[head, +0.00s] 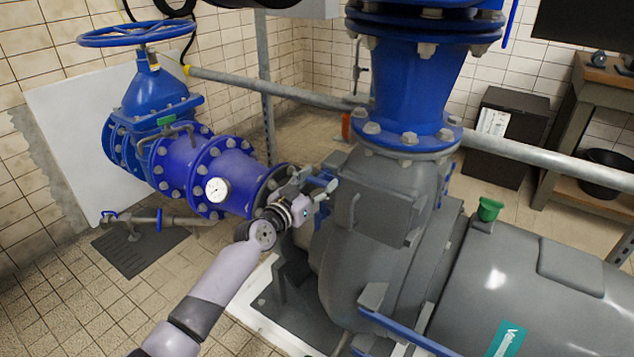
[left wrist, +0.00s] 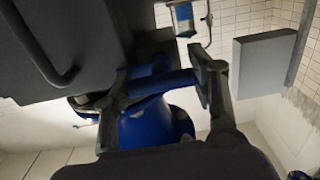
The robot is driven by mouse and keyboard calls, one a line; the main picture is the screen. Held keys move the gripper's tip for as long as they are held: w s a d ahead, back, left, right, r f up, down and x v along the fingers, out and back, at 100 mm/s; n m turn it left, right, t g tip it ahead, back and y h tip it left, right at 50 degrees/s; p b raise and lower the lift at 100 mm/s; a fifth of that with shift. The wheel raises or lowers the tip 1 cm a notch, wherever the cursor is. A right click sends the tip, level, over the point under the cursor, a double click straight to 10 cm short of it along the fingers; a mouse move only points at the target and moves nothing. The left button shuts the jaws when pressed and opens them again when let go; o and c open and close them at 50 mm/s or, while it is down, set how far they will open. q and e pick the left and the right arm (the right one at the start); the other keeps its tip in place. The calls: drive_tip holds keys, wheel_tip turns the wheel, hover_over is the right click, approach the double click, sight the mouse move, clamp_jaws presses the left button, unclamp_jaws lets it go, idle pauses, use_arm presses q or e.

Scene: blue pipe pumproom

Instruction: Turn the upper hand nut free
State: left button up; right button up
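A blue hand nut with a bar-like handle (head: 319,181) shows at the left side of the grey pump housing, partly covered by my left gripper (head: 311,191). In the left wrist view, a blue bar (left wrist: 168,82) lies across the gap between the two fingers of my left gripper (left wrist: 163,78). The fingers stand wide apart. I cannot tell whether they touch the bar. I cannot tell for sure which hand nut this is. My right gripper is in neither view.
The grey pump housing (head: 375,205) stands close beside my left gripper. A blue flanged pipe (head: 232,172) with a gauge (head: 217,189) runs left to a valve with a blue handwheel (head: 138,34). A blue bar (head: 405,331) crosses low at the front. Tiled floor (head: 75,300) is clear at left.

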use_arm(q)
drive_tip(key=c, duration=0.5)
